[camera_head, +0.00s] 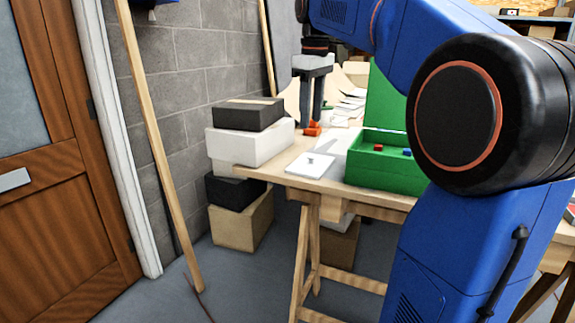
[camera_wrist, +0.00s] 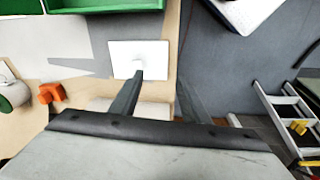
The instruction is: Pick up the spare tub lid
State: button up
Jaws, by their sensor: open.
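The spare tub lid appears to be a flat white square with a small knob (camera_head: 302,170), lying on the wooden table near its left front corner. In the wrist view the white lid (camera_wrist: 122,52) lies beside the table edge, its knob near the tip of one finger. My gripper (camera_head: 312,122) is open and empty, pointing down. In the head view it appears above and behind the lid. In the wrist view my gripper (camera_wrist: 161,79) has its left finger overlapping the lid and its right finger over the grey floor. The height gap is hard to judge.
A green tub (camera_head: 385,176) with small red and blue pieces stands right of the lid. An orange-red piece (camera_head: 312,131) lies behind the lid. Stacked boxes, including a white one (camera_head: 248,147), stand left of the table. A stepladder (camera_wrist: 290,112) shows in the wrist view.

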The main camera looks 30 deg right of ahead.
jog(key=w+d+r+n, duration=0.1)
jog(key=w+d+r, duration=0.3)
jog(key=w, duration=0.1)
jog(key=g, duration=0.1)
send_over(311, 156)
jog(key=shift+n, duration=0.3)
jog(key=f, duration=1.2)
jog(key=shift+s+d, duration=0.15)
jog(key=shift+d, duration=0.05)
jog(key=shift+a+f, duration=0.1)
jog(key=shift+f, duration=2.55)
grip_shut()
